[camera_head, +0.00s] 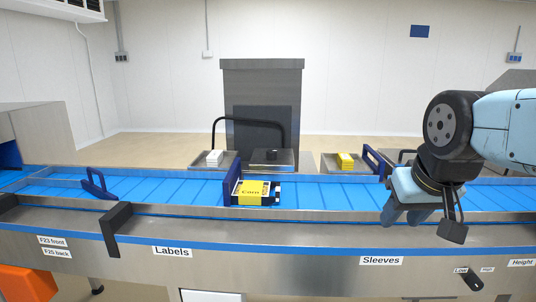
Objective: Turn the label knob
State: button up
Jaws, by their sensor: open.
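A black knob (470,279) is on the front steel panel at the lower right, between small "Low" and "High" labels. A "Labels" sign (172,251) is on the panel left of centre; I see no knob clearly beside it. A "Sleeves" sign (381,260) is further right. My gripper (405,215) hangs open and empty over the right part of the conveyor's front edge, above and left of the black knob and apart from it. Its fingertips point down and are partly hard to make out.
The blue conveyor belt (160,188) carries a yellow and black pack (257,192) near the middle. Dark blue guides (97,184) and a black bracket (116,229) stick up along it. Behind are trays with a white stack (214,158) and a yellow stack (346,160).

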aim_at(271, 154)
jog(key=u, duration=0.05)
jog(key=i, duration=0.9)
jog(key=z, duration=0.05)
